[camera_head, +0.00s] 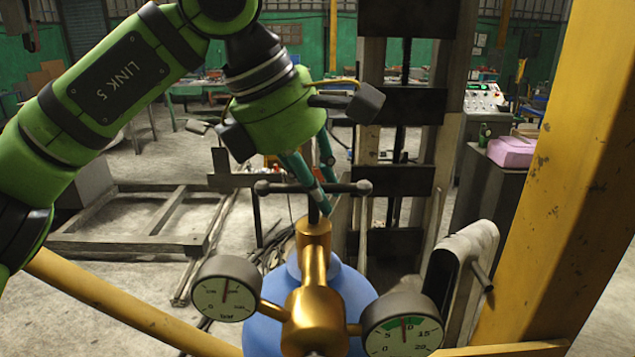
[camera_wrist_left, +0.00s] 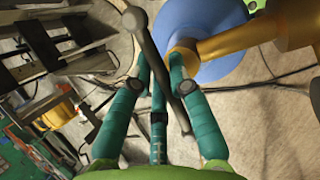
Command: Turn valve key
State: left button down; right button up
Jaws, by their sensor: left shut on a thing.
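The valve key is a dark T-bar (camera_head: 275,187) with rounded ends, set on top of a brass valve (camera_head: 313,255) on a blue cylinder (camera_head: 262,318). My left gripper (camera_head: 322,182) comes from above and behind the bar, its teal fingers shut on the key near its middle. In the left wrist view, the bar (camera_wrist_left: 146,38) runs diagonally between the fingers of my left gripper (camera_wrist_left: 163,65), with the brass valve (camera_wrist_left: 240,38) at upper right. The exact finger contact is partly hidden. My right gripper is in neither view.
Two round gauges, left (camera_head: 226,289) and right (camera_head: 402,323), stick out from the valve. A yellow beam (camera_head: 565,180) rises at right, beside a grey bracket (camera_head: 466,262). A dark column frame (camera_head: 405,110) stands behind. A low metal frame (camera_head: 130,240) lies on the floor at left.

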pick_arm(q)
jog(key=shift+s+f, duration=0.1)
jog(key=shift+f, duration=0.1)
jog(key=c, duration=1.1)
grip_release()
jog(key=shift+c, duration=0.2)
jog(key=shift+d, duration=0.1)
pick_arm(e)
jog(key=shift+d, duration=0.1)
pick_arm(q)
jog(key=shift+r, duration=0.1)
jog(key=shift+r, duration=0.1)
jog(key=v, duration=1.1)
jog(key=shift+r, duration=0.35)
